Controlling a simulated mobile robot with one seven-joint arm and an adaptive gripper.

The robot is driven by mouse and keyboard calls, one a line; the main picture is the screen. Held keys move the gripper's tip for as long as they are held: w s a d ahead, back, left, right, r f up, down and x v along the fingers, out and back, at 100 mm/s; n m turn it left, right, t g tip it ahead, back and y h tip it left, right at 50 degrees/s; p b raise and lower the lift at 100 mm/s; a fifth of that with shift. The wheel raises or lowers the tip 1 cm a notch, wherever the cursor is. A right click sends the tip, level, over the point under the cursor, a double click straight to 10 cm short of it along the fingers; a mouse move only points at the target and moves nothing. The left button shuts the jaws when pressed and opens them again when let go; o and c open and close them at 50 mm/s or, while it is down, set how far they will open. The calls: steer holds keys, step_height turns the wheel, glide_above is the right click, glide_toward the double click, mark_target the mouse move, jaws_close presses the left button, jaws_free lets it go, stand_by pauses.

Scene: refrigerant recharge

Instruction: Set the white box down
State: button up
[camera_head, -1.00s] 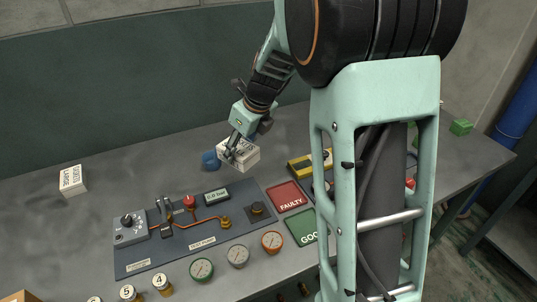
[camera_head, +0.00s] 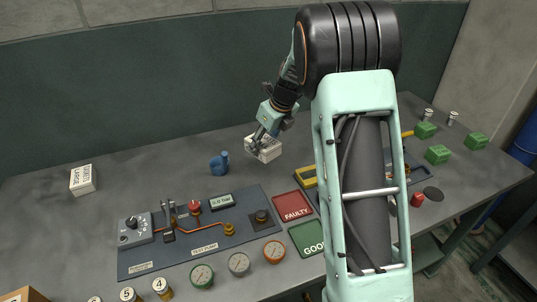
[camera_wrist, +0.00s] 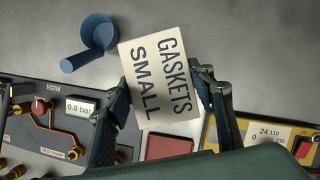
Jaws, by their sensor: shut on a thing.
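The white box (camera_head: 265,149) is at the back middle of the bench in the head view. In the wrist view the white box (camera_wrist: 160,75) shows its top, lettered "GASKETS SMALL". My gripper (camera_head: 262,140) is shut on the box, with one finger on each side of it; the gripper also shows in the wrist view (camera_wrist: 168,105). I cannot tell whether the box's underside touches the bench. The bench top (camera_head: 240,175) shows bare grey around it.
A blue container (camera_head: 219,164) stands just left of the box. A test panel (camera_head: 190,240) and red FAULTY pad (camera_head: 292,205) lie in front. A second white box (camera_head: 83,180), lettered "GASKETS LARGE", is far left. Green blocks (camera_head: 438,154) stand at right.

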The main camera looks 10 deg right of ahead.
steer(key=w+f, duration=0.1)
steer(key=f, duration=0.1)
steer(key=w+d+f, duration=0.1)
steer(key=w+f, duration=0.1)
steer(key=w+d+f, duration=0.1)
steer(key=f, duration=0.1)
steer(key=shift+w+d, duration=0.1)
steer(key=shift+w, duration=0.2)
steer(key=shift+w+f, duration=0.1)
steer(key=shift+f, duration=1.45)
steer(key=shift+f, duration=0.15)
steer(key=o, duration=1.2)
steer(key=v, duration=1.2)
